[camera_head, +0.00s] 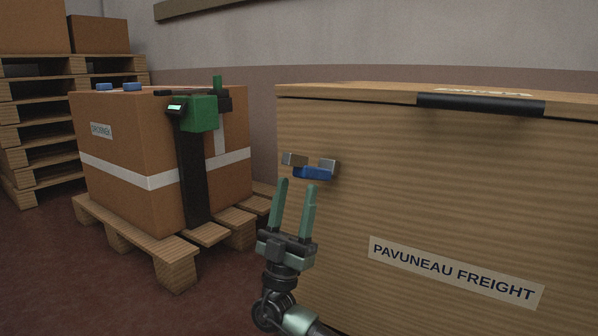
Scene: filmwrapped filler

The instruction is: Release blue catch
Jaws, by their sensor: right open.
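The blue catch (313,173) sits on the front face of a large wooden crate (430,190), near its left edge, between two grey metal brackets. My right gripper (296,183) is just below and in front of the catch, fingers pointing up. Its two green fingers are apart with nothing between them. The fingertips are close to the catch in the picture; I cannot tell if they touch it. The crate's lid (370,90) lies flat on top and looks closed. My left gripper is not in view.
A black handle (480,104) runs along the crate's top front edge. To the left, a brown carton (130,140) with a green and black strapping tool (201,113) stands on a wooden pallet (180,250). Stacked pallets (40,110) stand behind. The floor at lower left is clear.

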